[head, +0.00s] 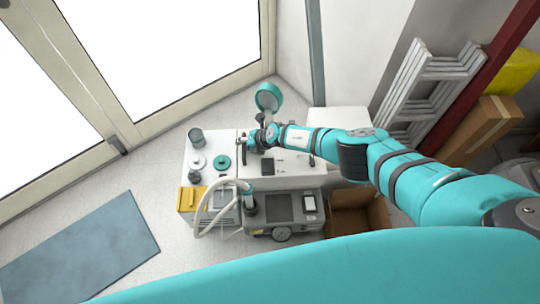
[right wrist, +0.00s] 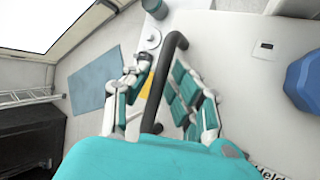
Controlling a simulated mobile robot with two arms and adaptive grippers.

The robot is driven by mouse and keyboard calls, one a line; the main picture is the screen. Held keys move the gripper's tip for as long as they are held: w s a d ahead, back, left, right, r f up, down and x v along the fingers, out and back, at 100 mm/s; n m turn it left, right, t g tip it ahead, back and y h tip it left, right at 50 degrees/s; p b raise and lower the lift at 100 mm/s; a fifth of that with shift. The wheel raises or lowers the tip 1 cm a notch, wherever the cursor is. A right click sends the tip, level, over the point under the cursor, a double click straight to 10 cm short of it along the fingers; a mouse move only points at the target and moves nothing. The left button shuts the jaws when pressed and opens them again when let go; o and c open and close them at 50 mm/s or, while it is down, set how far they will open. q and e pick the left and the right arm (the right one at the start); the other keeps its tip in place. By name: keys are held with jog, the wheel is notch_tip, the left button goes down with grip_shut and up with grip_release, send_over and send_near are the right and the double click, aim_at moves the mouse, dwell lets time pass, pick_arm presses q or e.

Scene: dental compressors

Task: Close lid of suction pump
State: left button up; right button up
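A round teal lid-like disc (head: 268,96) stands raised at the back of the white unit (head: 284,167) in the head view. I cannot tell for sure whether it is the pump's lid. My right gripper (head: 256,138) is over the back left of this unit, just below the disc in the picture. It is small and dark there, so its fingers cannot be made out. My left gripper is not in view.
A grey machine (head: 282,209) with a pale hose (head: 208,205) stands in front. A white cabinet to the left carries a grey cup (head: 196,136), a teal disc (head: 222,162) and a yellow item (head: 190,198). A cardboard box (head: 358,208) stands right; a blue-grey mat (head: 80,250) lies left.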

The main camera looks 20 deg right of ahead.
jog(key=shift+s+d+r, duration=0.15)
jog(key=shift+s+d, duration=0.1)
jog(key=shift+s, duration=0.1)
jog(key=shift+r, duration=0.35)
jog(key=shift+s+d+r, duration=0.15)
jog(key=shift+s+r, duration=0.05)
jog(key=shift+s+d+r, duration=0.1)
jog(key=shift+s+d, duration=0.2)
jog(key=shift+s, duration=0.2)
send_near(270, 162)
jog(key=x, duration=0.5)
jog(key=shift+w, duration=0.15)
